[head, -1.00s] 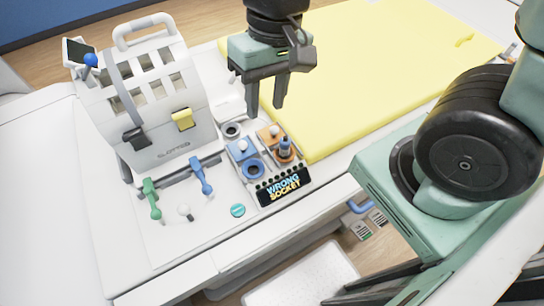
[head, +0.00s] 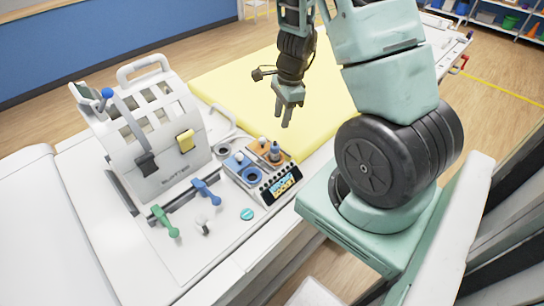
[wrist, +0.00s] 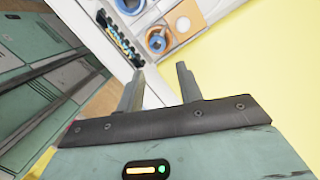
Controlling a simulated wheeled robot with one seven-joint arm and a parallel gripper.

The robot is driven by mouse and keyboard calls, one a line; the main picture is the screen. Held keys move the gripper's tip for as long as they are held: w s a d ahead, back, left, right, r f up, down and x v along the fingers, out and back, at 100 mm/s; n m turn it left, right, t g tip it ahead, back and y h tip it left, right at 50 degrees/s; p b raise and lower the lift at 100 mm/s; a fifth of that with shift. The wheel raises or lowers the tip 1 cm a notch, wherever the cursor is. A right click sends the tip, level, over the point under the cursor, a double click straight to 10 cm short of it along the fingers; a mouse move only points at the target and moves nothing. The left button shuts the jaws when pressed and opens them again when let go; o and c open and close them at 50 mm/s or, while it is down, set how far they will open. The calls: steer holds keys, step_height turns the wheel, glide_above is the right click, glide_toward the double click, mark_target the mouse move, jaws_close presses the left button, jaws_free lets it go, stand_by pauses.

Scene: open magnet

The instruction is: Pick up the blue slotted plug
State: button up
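The blue slotted plug (head: 275,152) stands upright in the orange socket at the right of the small socket panel (head: 262,182). It also shows from above in the wrist view as a dark blue plug (wrist: 156,41) inside an orange ring. The blue socket (head: 250,175) beside it looks empty. My gripper (head: 286,122) is open and empty, above the yellow pad and apart from the plug. In the wrist view the fingers (wrist: 159,82) are spread, with the plug beyond their tips. The plug's slot is too small to make out.
A white slotted housing (head: 155,135) with levers stands left of the panel. The yellow pad (head: 235,85) behind is clear.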

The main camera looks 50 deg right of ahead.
mark_target(277, 143)
steer(key=f, duration=0.5)
steer(key=a+f, duration=0.1)
steer(key=f, duration=0.2)
steer(key=shift+w+a+f+b, duration=0.1)
steer(key=shift+w+f+b, duration=0.15)
steer(key=shift+b, duration=0.15)
steer(key=f+b, duration=0.1)
steer(key=f, duration=0.1)
steer(key=a+f, duration=0.1)
steer(key=f, duration=0.2)
steer(key=shift+f+b, duration=0.1)
steer(key=shift+b, duration=0.25)
steer(key=shift+w, duration=0.1)
jaws_close()
